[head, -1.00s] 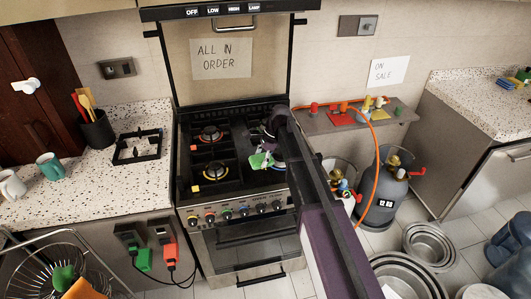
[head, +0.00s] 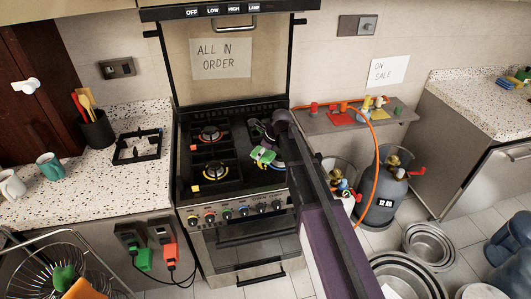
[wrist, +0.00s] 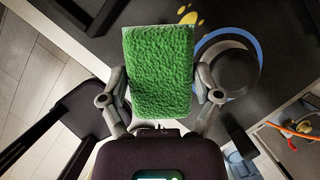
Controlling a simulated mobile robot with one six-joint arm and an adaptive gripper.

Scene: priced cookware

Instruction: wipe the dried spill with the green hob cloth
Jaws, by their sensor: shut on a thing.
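My gripper (wrist: 160,82) is shut on the green hob cloth (wrist: 159,60), a thick rough-faced pad with one finger at each side. In the head view the cloth (head: 263,155) is over the right half of the hob (head: 213,191). I cannot tell whether it touches the surface. Yellow-orange spots (wrist: 188,17), which look like the dried spill, lie on the dark hob just beyond the cloth's far edge in the wrist view. The cloth may hide more of them. In the head view I cannot make the spill out behind my gripper.
A round burner (wrist: 236,72) with a blue and white ring is right of the cloth in the wrist view. Left burners (head: 210,134) are uncovered. A black pan support (head: 138,146) lies on the left counter. An orange hose (head: 376,165) and gas cylinder (head: 383,190) stand right.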

